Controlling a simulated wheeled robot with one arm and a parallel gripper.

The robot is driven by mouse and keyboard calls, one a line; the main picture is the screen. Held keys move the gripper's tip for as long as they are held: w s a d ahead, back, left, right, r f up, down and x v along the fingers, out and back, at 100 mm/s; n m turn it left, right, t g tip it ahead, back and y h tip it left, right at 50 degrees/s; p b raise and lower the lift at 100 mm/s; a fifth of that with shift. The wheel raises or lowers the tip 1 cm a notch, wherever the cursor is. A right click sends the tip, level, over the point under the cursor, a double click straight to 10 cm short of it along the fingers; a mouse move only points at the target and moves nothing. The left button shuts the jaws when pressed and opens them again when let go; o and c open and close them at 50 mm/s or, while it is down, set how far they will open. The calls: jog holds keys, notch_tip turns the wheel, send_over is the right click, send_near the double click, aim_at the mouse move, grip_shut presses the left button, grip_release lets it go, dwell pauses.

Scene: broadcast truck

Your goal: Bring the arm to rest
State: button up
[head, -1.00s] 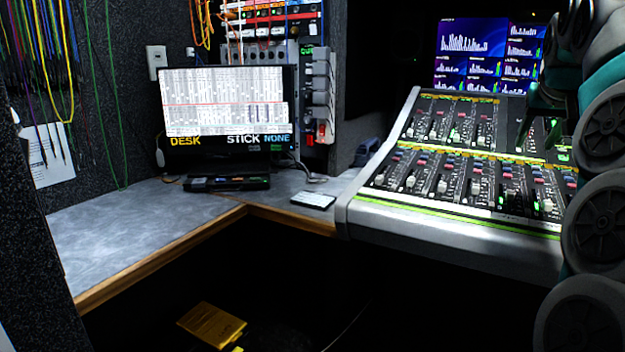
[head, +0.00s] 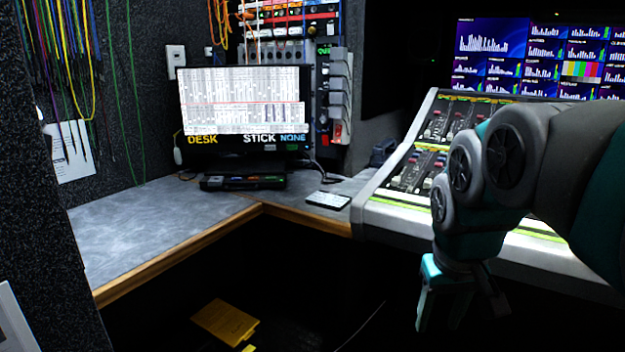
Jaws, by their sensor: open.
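My arm reaches in from the right edge of the head view, in front of the mixing console (head: 385,208). It hides much of the console's middle and right. My gripper (head: 458,322) hangs at the arm's end, pointing down, with its fingers apart. No object shows between the fingers. It is over the dark space in front of the console's front edge, and looks clear of the desk.
A grey L-shaped desk (head: 150,225) with a wooden edge is at left, bearing a monitor (head: 243,105), a laptop-like black unit (head: 243,181) and a small flat device (head: 327,200). A yellow object (head: 224,322) lies low in the dark space below.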

jog(key=s+a+f+g, duration=0.2)
jog(key=s+f, duration=0.5)
jog(key=s, duration=0.3)
jog(key=s+a+f+g, duration=0.2)
jog(key=s+f, duration=0.5)
jog(key=s, duration=0.2)
jog(key=shift+s+a+y, duration=0.2)
jog(key=shift+s+y, duration=0.1)
jog(key=shift+s, duration=0.1)
dwell(1.0)
